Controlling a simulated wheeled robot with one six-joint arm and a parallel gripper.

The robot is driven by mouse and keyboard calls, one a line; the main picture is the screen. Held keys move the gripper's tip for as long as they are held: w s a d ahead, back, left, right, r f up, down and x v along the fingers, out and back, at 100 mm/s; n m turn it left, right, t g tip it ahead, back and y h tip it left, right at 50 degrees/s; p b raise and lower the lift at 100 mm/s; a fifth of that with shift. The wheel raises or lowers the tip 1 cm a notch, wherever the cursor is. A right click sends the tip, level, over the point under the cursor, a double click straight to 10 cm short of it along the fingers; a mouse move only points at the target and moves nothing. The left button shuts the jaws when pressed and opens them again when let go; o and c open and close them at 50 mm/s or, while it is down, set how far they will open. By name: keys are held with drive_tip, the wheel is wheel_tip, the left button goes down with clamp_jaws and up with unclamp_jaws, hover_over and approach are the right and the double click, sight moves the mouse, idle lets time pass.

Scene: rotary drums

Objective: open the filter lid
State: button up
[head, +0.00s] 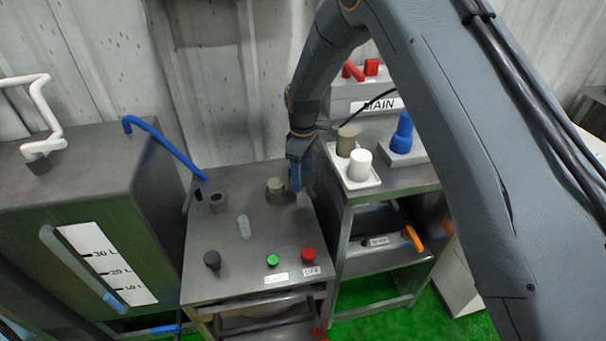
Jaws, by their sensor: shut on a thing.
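My gripper (297,182) reaches down over the back right of the grey metal cabinet top (203,255). Its blue-grey fingers are shut on a small dark part, which I take to be the filter lid; the fingers hide most of it. A short tan cylinder (275,186) stands on the cabinet top just left of the fingers. I cannot tell from this view how far the lid is raised or tilted.
A green button (272,260), a red button (308,254) and a dark knob (212,259) sit at the cabinet's front. A tank (155,190) with a blue pipe (165,145) is left. A white tray (369,182) with a white cylinder (360,163) stands close right.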

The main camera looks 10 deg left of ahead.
sight(303, 179)
drive_tip(key=shift+s, duration=0.1)
drive_tip(key=o, duration=1.5)
drive_tip(key=shift+o, duration=0.2)
drive_tip(key=shift+r, duration=0.15)
drive_tip(key=shift+r, duration=0.3)
drive_tip(key=shift+r+b, duration=1)
drive_tip(key=shift+r, duration=2.5)
drive_tip(key=shift+c, duration=0.5)
